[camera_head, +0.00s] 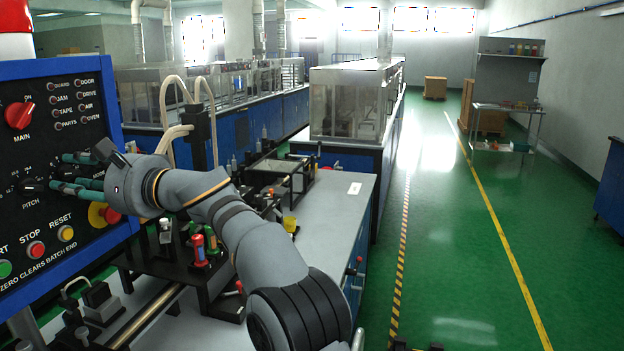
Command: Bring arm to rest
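My arm (262,255) reaches from the bottom centre up and left to the dark control panel (75,135). My gripper (62,174), with teal fingers, is at the panel's face beside the black PITCH knob (30,185). Its fingers stand apart, one above the other, with a dark part between them. I cannot tell if the fingers touch the panel or a knob. Part of the panel's lower right is hidden behind my gripper and wrist.
A red MAIN knob (19,114) and a row of buttons, including a red STOP button (36,250), sit on the panel. Below my arm is a bench (330,215) with red and green-handled tools (199,248). The green floor (455,230) at right is mostly clear.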

